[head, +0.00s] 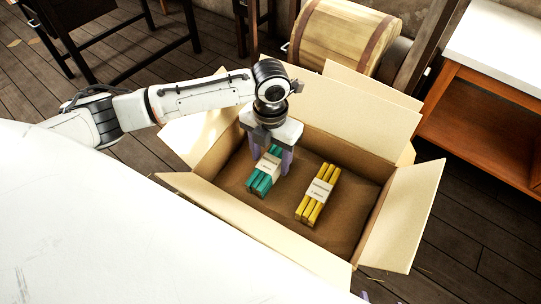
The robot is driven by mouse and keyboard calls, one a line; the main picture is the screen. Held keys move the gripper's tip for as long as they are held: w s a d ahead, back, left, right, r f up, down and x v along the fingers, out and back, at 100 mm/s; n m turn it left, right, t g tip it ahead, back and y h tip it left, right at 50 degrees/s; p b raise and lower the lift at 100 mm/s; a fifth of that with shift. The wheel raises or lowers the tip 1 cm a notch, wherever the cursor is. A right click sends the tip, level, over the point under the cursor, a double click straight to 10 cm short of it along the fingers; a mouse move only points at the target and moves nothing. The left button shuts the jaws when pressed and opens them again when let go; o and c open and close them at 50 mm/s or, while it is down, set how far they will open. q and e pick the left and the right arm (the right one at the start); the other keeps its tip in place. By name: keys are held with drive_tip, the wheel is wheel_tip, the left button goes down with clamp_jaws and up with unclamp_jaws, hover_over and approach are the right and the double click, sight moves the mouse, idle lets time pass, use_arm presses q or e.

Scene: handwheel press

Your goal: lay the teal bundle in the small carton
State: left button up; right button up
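The teal bundle (264,174), several teal sticks with a pale paper band, is at the left inside the open carton (352,254). My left gripper (270,164) points down into the carton, with one purple finger on each side of the bundle. The fingers look closed against its sides, and part of the bundle is hidden behind the near finger. I cannot tell whether the bundle touches the carton floor. My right gripper is not clearly in view; only a small purple tip shows at the bottom edge.
A yellow bundle (318,194) with a pale band lies in the carton, right of the teal one. The carton's flaps stand open outward. A wooden barrel (338,38) is behind it, and a wooden bench with a white top (500,38) is at the right.

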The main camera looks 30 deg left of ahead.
sight(271, 161)
use_arm(q)
wheel_tip(271, 161, up, 13)
idle(0.6)
drive_tip(key=shift+r, duration=0.1)
